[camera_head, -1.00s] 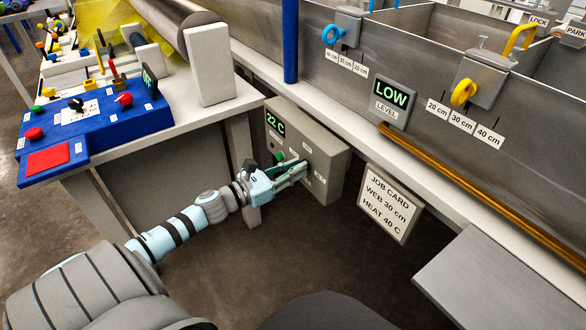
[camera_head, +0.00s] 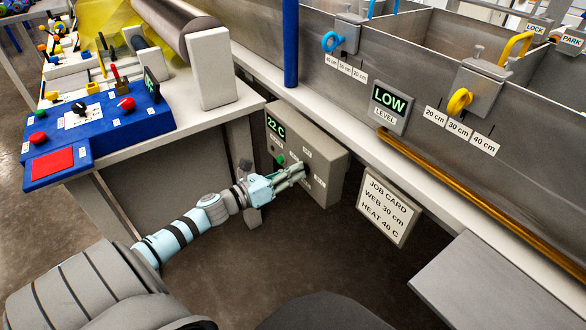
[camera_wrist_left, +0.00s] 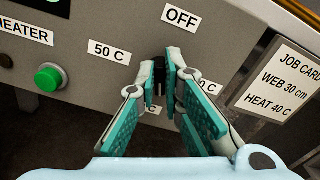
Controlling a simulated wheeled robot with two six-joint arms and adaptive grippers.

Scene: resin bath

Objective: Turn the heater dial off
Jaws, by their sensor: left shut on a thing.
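The grey heater box (camera_head: 325,158) is mounted under the white bench edge, with a green 22 C readout (camera_head: 274,124). My left gripper (camera_head: 302,170) is at its front face. In the left wrist view the gripper (camera_wrist_left: 166,88) is shut on the black heater dial (camera_wrist_left: 159,70). An OFF label (camera_wrist_left: 182,17) is above the dial, a 50 C label (camera_wrist_left: 109,52) to its left, and two more labels are partly hidden by the fingers. A green button (camera_wrist_left: 49,78) sits at the left under a HEATER label. My right gripper is not in view.
A job card (camera_head: 389,205) reading WEB 30 cm, HEAT 40 C hangs right of the box. A LOW level display (camera_head: 390,100) is on the metal bath above. A blue control panel (camera_head: 100,125) stands on the left table. A grey shelf (camera_head: 510,275) is at lower right.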

